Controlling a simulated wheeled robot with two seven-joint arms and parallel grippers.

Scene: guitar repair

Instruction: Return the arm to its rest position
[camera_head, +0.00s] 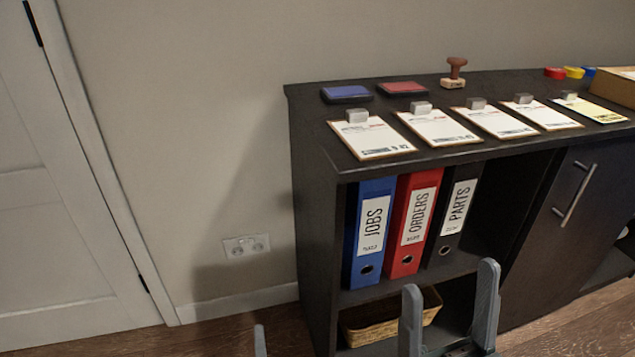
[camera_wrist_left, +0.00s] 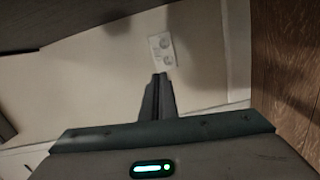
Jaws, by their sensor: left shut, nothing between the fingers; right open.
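My left gripper (camera_head: 260,341) shows only as a narrow grey tip at the bottom edge of the head view, in front of the wall and floor. In the left wrist view its two fingers (camera_wrist_left: 159,80) are together and empty, with the wall socket behind them. My right gripper (camera_head: 449,306) is at the bottom of the head view, in front of the cabinet's lower shelf. Its two grey fingers stand apart with nothing seen between them. Most of both arms is out of view.
A dark cabinet (camera_head: 312,210) holds several clipboards, ink pads and a stamp (camera_head: 454,73) on top. Blue (camera_head: 369,232), red (camera_head: 414,222) and black (camera_head: 455,215) binders stand on its shelf, above a wicker basket (camera_head: 372,328). A wall socket (camera_head: 246,247) and white door (camera_head: 70,200) are left.

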